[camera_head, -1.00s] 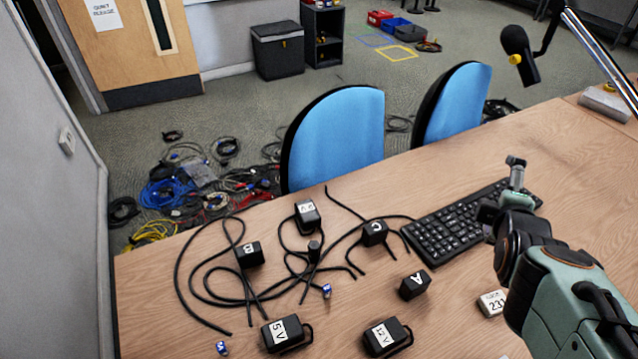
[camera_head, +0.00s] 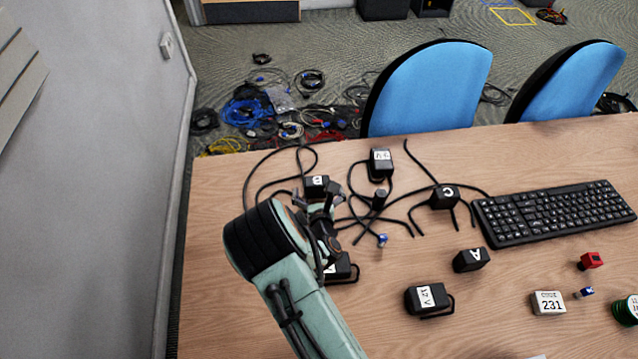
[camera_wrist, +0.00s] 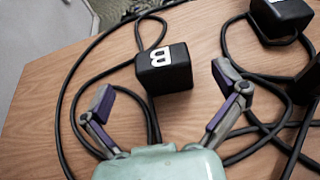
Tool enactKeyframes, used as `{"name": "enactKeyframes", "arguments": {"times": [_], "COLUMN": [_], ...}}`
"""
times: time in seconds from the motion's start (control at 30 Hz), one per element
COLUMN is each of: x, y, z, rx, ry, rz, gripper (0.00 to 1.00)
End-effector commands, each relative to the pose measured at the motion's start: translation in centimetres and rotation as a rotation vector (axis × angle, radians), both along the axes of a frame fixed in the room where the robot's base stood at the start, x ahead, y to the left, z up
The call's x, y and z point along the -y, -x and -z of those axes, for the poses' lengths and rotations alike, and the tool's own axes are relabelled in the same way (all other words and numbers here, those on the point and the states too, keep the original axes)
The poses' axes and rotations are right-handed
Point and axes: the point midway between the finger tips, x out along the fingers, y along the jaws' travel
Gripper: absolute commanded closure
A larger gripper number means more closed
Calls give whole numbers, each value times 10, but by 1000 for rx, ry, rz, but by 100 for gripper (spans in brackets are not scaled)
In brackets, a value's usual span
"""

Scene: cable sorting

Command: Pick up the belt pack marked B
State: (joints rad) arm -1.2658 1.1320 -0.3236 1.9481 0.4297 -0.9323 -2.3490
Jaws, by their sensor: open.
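The belt pack marked B (camera_head: 316,185) is a small black block with a white label, on the wooden table at the left among black cables. In the wrist view the belt pack (camera_wrist: 163,72) sits ahead of and between my gripper's fingers, its B upside down. My gripper (camera_head: 318,202) is open and empty, at the near side of the pack, and partly covers it in the head view. In the wrist view my gripper (camera_wrist: 165,92) has its two fingers spread to either side. I cannot tell its height above the table.
Black packs marked C (camera_head: 444,197) and A (camera_head: 470,260) stand to the right. A 9V adapter (camera_head: 381,164) lies behind, a 12V adapter (camera_head: 427,299) in front. Another adapter (camera_head: 340,268) is partly hidden by my arm. Loose cables (camera_head: 262,168) surround B. A keyboard (camera_head: 555,212) lies right.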

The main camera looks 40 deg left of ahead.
Motion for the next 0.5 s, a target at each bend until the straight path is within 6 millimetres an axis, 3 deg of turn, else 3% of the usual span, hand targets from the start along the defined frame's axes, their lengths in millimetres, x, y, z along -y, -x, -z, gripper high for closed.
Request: {"name": "enactKeyframes", "arguments": {"times": [0.2,0.5], "x": [-18,-24], "y": [-24,-30], "z": [13,16], "rx": [0,-1], "ry": [-1,0], "rz": [4,3], "gripper": [4,4]}}
